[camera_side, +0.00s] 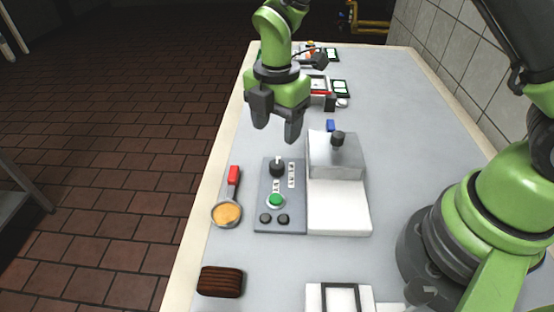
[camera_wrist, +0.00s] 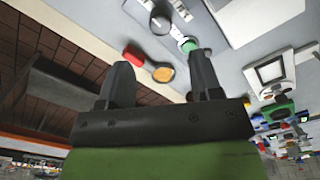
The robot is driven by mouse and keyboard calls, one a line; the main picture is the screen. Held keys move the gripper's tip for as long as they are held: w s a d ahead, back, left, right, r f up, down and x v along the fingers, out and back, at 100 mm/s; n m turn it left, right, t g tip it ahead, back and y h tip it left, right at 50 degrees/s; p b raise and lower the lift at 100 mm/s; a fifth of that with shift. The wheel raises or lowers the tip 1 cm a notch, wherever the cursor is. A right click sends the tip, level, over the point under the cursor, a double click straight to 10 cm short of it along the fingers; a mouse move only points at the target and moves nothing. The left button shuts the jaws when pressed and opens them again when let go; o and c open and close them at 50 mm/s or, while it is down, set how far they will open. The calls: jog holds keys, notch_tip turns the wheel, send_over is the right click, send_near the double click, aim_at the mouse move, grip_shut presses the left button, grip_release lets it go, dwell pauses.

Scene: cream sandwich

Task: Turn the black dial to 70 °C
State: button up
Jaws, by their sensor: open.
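The black dial (camera_side: 277,168) stands on a grey control panel (camera_side: 262,205) with white label strips beside it. A white mark shows at the dial's top; its exact setting is too small to read. In the wrist view the dial (camera_wrist: 160,24) is at the top, beyond the fingertips. My gripper (camera_side: 276,132) is open and empty, above and slightly behind the dial, apart from it. Its two fingers also show in the wrist view (camera_wrist: 162,70).
A white and metal machine (camera_side: 338,205) with a black knob on its lid stands right of the panel. A red-handled ladle (camera_side: 228,212) with orange contents lies left. A dark brown block (camera_side: 221,282) and a white framed plate (camera_side: 340,298) lie in front.

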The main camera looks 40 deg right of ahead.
aim_at(277, 163)
notch_tip(277, 163, down, 9)
jog(key=shift+f, duration=0.1)
dwell(0.3)
jog(key=c, duration=0.9)
